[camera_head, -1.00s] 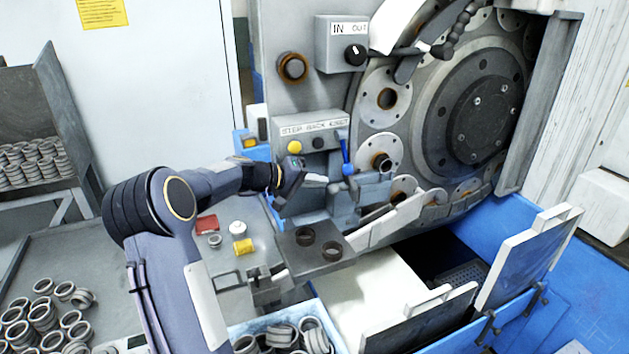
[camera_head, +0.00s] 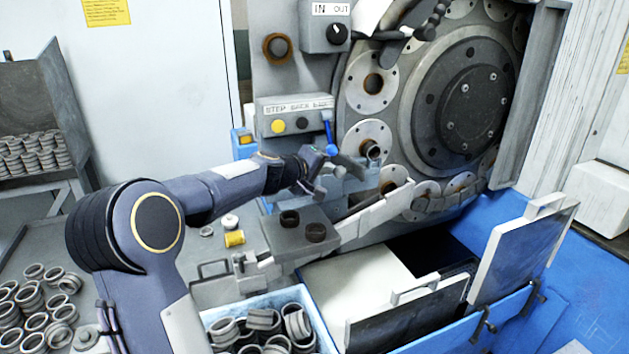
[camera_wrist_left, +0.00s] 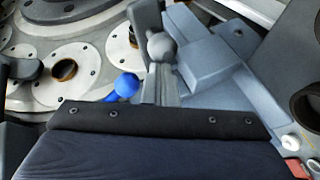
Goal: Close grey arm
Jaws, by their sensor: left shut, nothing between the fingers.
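The grey-blue arm and block fixture (camera_head: 347,183) sits on the machine front, below the blue-knobbed lever (camera_head: 331,149). It also shows in the left wrist view (camera_wrist_left: 215,70), with the blue knob (camera_wrist_left: 127,85) to its left. My left gripper (camera_head: 318,172) is shut and empty, close against the left side of the fixture. Whether it touches is hard to tell. In the left wrist view a grey bar with a round grey ball (camera_wrist_left: 162,46) stands just ahead of the dark gripper body; its lower end is hidden. My right gripper is not in view.
The large round grinder plate (camera_head: 470,105) stands behind and right of the fixture. A control box with yellow and black buttons (camera_head: 295,117) is above the gripper. A small plate with two dark rings (camera_head: 302,230) and a bin of rings (camera_head: 318,325) lie below.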

